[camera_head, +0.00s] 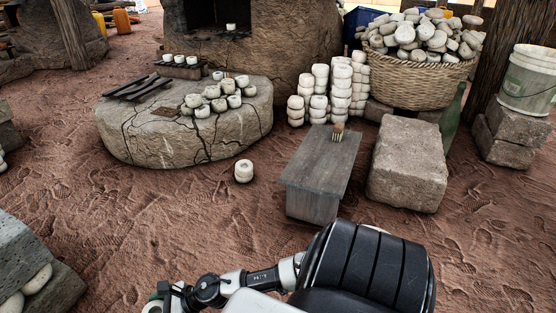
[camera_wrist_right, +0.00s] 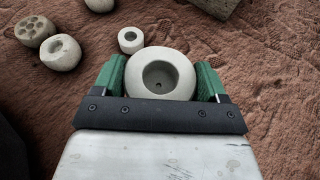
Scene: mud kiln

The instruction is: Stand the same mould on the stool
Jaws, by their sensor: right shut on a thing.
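A low grey wooden stool (camera_head: 312,168) stands on the red earth in the middle of the head view. A brush (camera_head: 338,132) stands at its far end, and the rest of its top is bare. My right gripper (camera_wrist_right: 160,72) has its green fingers on either side of a pale round mould (camera_wrist_right: 182,60) and is shut on it. The mould's round hollow faces the wrist camera. In the head view my right gripper (camera_head: 160,298) is at the lower left edge, well left of and nearer than the stool; the held mould is hardly visible there. My left gripper is out of view.
A lone pale mould (camera_head: 244,171) sits on the ground left of the stool. A stone block (camera_head: 408,165) stands close on the stool's right, stacked moulds (camera_head: 341,88) behind it. Several loose moulds (camera_wrist_right: 61,53) lie on the ground below my right gripper.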

